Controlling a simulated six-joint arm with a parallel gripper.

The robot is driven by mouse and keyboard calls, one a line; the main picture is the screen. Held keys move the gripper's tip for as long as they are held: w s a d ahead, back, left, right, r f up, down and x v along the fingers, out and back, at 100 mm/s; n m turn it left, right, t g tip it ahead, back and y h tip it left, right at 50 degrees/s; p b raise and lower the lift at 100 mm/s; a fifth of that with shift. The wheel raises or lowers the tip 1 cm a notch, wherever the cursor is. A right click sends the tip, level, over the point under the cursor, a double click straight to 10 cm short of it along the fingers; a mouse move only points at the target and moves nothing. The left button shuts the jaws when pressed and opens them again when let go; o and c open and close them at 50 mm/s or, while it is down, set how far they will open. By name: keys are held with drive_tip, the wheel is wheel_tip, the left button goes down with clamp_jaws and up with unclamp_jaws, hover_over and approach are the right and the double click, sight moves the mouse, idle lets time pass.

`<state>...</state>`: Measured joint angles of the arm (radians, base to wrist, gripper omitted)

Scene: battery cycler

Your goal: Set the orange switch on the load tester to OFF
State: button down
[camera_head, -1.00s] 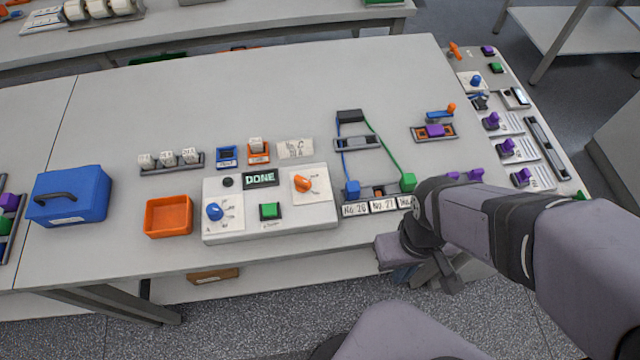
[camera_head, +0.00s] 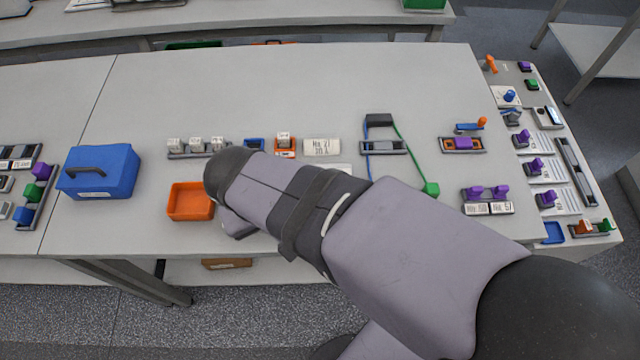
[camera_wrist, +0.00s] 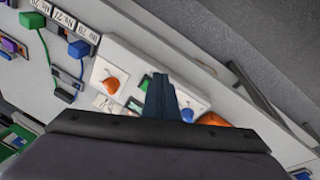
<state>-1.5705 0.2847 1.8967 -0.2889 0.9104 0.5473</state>
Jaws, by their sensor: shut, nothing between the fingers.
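A white box with an orange switch knob (camera_wrist: 111,84), a blue knob (camera_wrist: 187,114) and a green button (camera_wrist: 146,82) shows in the wrist view; I take this white box (camera_wrist: 112,48) to be the load tester. In the head view my arm hides nearly all of it. The orange knob's setting is too small to read. My gripper (camera_wrist: 162,82) is shut and empty in the wrist view. Its fingers point over the box, between the orange knob and the blue knob, overlapping part of the box's face. Whether they touch it cannot be told. The gripper is hidden in the head view.
An orange tray (camera_head: 191,214) stands beside my arm, left of the box. A blue case (camera_head: 112,165) is farther left. A rack with several white blocks (camera_head: 196,153) lies behind. A panel at right carries another orange switch (camera_head: 490,62). Bare table lies behind these.

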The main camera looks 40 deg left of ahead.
drive_tip(key=w+r+m+t, duration=0.1)
drive_tip(key=w+r+m, duration=0.2)
drive_tip(key=m, duration=0.9)
wheel_tip(320, 180, up, 2)
drive_tip(key=shift+w+a+m+t, duration=0.3)
drive_tip(key=shift+w+a+t, duration=0.05)
drive_tip(key=shift+a+t, duration=0.05)
drive_tip(key=p+x, duration=0.1)
drive_tip(key=x, duration=0.2)
drive_tip(key=p+x, duration=0.1)
drive_tip(key=x, duration=0.2)
drive_tip(key=p+x, duration=0.1)
drive_tip(key=x, duration=0.2)
drive_tip(key=shift+d, duration=0.25)
drive_tip(key=w+p, duration=0.2)
drive_tip(key=w, duration=0.1)
drive_tip(key=shift+a+f, duration=0.2)
drive_tip(key=shift+f, duration=0.15)
drive_tip(key=shift+w+a+f, duration=0.1)
drive_tip(key=shift+w+f, duration=0.05)
drive_tip(key=shift+w, duration=0.5)
